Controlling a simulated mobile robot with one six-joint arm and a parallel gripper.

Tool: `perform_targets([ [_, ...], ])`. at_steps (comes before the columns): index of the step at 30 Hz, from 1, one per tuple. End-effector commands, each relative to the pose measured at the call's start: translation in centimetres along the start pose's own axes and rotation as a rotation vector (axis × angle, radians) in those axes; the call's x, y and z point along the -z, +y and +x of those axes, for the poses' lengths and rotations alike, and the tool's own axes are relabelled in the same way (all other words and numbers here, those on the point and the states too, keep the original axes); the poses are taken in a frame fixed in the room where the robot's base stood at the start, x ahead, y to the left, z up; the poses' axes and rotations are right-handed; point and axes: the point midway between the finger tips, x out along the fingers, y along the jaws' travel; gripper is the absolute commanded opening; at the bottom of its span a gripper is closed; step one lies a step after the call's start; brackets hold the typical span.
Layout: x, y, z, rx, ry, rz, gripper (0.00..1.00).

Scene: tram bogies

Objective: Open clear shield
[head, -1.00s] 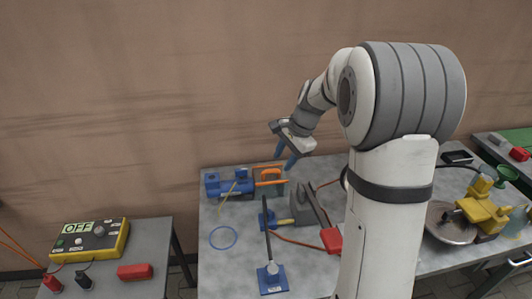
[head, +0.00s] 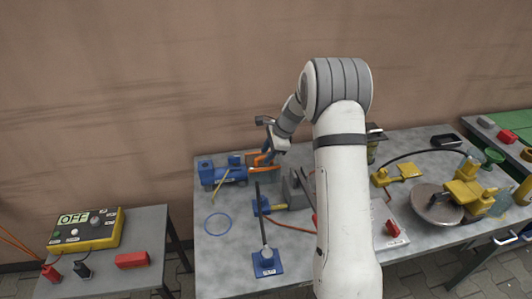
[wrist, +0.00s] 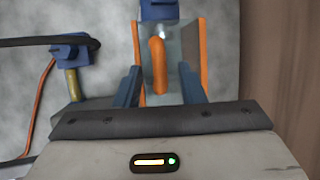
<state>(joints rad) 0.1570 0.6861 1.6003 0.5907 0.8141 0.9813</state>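The clear shield (wrist: 179,42) is a see-through panel with orange edging and an orange bar-like handle (wrist: 157,62). In the head view its orange parts (head: 262,159) show at the right end of a blue fixture (head: 225,174) at the back of the table. In the wrist view my gripper (wrist: 158,75) is open. Its two blue fingers stand one on each side of the orange handle, with visible gaps. I cannot tell whether a finger touches the panel. In the head view my wrist hides part of the shield.
A grey block (head: 297,188) stands right of the shield on the grey table. A black rod on a blue base (head: 267,263) stands in front. A blue ring (head: 218,224) lies at left. Yellow fixtures (head: 467,186) stand at right. A control box reading OFF (head: 87,230) sits on the left side table.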

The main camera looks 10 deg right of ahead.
Motion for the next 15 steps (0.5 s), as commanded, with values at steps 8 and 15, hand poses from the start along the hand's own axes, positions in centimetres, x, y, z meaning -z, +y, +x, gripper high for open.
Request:
perform_targets([
  [8,-0.06,0.03,0.48,-0.001,0.000,-0.002,0.36],
  [15,-0.09,0.03,0.46,-0.001,0.000,-0.002,0.21],
])
